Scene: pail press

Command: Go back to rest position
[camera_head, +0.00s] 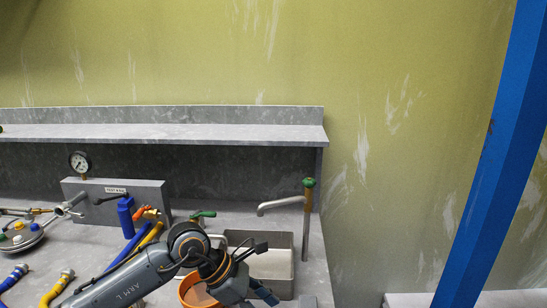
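My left arm comes in from the bottom left, and its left gripper (264,273) is over the near part of the grey counter. Its two dark fingers are spread apart, with nothing seen between them. An orange pail (188,291) stands just below and left of the gripper, partly hidden by my arm. Whether the gripper touches the pail cannot be told. My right gripper is not in view.
A grey basin (284,265) sits behind the gripper, with a green-topped tap (307,212) beside it. A shelf (180,131) runs behind. A blue post (490,150) stands right.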

